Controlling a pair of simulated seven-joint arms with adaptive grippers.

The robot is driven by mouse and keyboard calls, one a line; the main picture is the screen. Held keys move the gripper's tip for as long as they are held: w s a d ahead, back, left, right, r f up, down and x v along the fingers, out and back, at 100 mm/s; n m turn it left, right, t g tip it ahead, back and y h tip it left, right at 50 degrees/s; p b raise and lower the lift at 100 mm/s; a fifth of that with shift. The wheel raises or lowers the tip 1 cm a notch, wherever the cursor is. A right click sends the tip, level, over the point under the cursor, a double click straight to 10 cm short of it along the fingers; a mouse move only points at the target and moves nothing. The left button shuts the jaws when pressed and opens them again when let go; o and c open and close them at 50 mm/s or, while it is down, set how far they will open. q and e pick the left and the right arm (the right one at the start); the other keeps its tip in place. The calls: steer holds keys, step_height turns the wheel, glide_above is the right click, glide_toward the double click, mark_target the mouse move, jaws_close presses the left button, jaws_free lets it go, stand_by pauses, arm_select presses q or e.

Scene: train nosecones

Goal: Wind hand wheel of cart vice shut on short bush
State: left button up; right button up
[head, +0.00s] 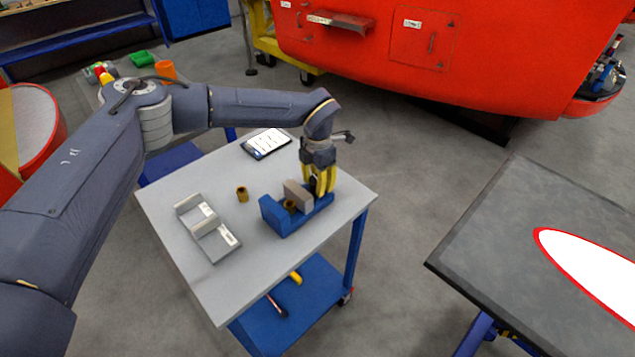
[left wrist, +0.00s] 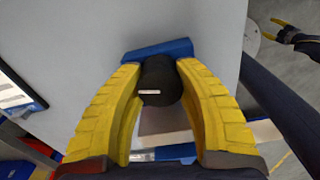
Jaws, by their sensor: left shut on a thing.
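The blue cart vice (head: 283,226) sits on the grey cart top, with a grey-brown jaw block (head: 298,194). A bronze bush (head: 290,206) sits between this block and the blue end jaw; I cannot tell whether both jaws touch it. My left gripper (head: 322,188) points down at the vice's right end. In the left wrist view its yellow fingers (left wrist: 160,85) are shut around the black round hand wheel (left wrist: 158,82). The fingers mostly hide the wheel in the head view. What looks like my right gripper (left wrist: 273,29) is open, away from the cart.
A second bronze bush (head: 242,194) stands on the cart top (head: 190,260). A grey two-part tray (head: 208,229) lies at the left and a tablet (head: 266,143) at the back. Tools lie on the blue lower shelf (head: 305,300). A dark table (head: 500,250) stands at the right.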

arm_select(q)
steer(key=m, duration=0.3)
steer(key=shift+d+m, duration=0.1)
steer(key=shift+m, duration=0.2)
steer(key=shift+r+m, duration=0.1)
steer(key=shift+m, duration=1.6)
steer(key=shift+d, duration=0.1)
steer(key=o, duration=1)
steer(key=shift+d, duration=0.1)
steer(key=o, duration=0.3)
steer(key=shift+a, duration=0.2)
step_height(320, 180, up, 12)
steer(key=shift+f, duration=0.1)
